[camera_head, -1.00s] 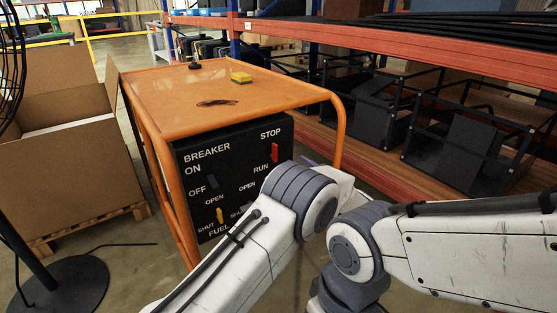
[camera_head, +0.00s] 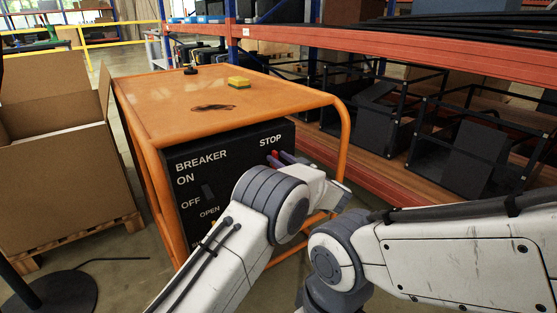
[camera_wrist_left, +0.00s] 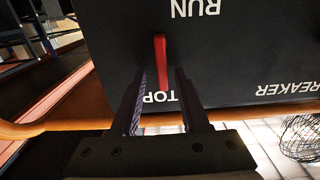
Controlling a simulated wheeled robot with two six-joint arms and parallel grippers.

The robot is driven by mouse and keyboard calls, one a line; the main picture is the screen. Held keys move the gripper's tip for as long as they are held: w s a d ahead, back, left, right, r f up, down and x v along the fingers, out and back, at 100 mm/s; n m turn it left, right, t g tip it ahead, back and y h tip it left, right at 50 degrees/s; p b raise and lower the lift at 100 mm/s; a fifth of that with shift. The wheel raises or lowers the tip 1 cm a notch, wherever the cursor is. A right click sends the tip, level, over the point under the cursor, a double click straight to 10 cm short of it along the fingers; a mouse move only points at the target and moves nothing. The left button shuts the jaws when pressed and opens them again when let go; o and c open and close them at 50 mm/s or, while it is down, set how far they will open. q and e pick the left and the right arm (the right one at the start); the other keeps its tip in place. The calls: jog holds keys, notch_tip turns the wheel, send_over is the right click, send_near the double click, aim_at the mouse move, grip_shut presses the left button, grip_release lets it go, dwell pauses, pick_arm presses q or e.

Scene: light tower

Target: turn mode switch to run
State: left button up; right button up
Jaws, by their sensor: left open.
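The mode switch is a red lever (camera_head: 275,154) on the black panel (camera_head: 190,172) of the orange machine, below the word STOP. In the left wrist view, which shows the panel upside down, the red lever (camera_wrist_left: 160,60) lies between the labels RUN and STOP. My left gripper (camera_head: 283,158) is at the panel by the lever. In the wrist view the open left gripper (camera_wrist_left: 161,76) has one finger on each side of the lever, with gaps visible. My left arm hides the RUN label in the head view. My right gripper is out of view.
A dark breaker lever (camera_head: 207,192) is left of my arm. An orange tube frame (camera_head: 341,135) surrounds the panel. A yellow sponge (camera_head: 238,82) lies on the machine's top. A cardboard box (camera_head: 60,165) stands left, and a rack with an orange beam (camera_head: 400,50) stands right.

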pick_arm(q)
jog(key=shift+a, duration=0.25)
grip_shut()
